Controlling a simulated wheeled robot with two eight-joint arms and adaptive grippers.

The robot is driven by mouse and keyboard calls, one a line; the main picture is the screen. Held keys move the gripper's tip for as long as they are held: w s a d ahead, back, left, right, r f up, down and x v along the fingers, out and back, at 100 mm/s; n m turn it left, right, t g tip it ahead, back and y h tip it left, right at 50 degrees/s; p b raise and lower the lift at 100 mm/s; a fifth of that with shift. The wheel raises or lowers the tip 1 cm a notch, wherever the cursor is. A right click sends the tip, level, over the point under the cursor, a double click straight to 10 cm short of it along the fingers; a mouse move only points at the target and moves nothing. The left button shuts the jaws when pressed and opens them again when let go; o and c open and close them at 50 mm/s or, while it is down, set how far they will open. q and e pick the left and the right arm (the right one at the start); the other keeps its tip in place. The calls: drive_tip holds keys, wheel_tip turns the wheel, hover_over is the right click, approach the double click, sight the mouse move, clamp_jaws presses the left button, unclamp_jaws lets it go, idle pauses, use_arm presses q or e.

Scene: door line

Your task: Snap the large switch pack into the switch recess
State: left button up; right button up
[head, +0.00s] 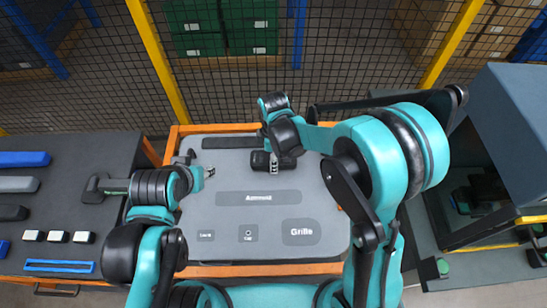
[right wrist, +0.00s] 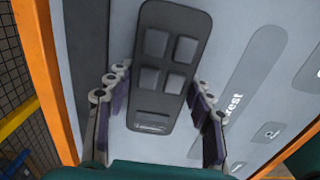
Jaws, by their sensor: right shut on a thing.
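The large switch pack (right wrist: 170,62) is a dark block with several raised grey buttons. In the right wrist view it lies between the fingers of my right gripper (right wrist: 160,108), which is shut on it. In the head view my right gripper (head: 275,165) is over the upper middle of the grey door panel (head: 205,220), with the arm and gripper covering most of the pack. The switch recess cannot be made out; whether the pack touches the panel is unclear. My left gripper (head: 208,172) is over the panel's upper left, apart from the pack; its jaw opening is too small to judge.
The panel has marked areas for Armrest (head: 258,198), Grille (head: 301,232) and smaller parts, inside an orange frame (head: 265,269). A dark table (head: 60,205) at left holds several bars and small blocks. A mesh fence (head: 350,60) stands behind; a blue-grey cabinet (head: 510,130) is at right.

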drive_tip(key=shift+f, duration=0.15)
idle(0.8)
drive_tip(key=o, duration=1.4)
drive_tip(key=shift+c, duration=0.2)
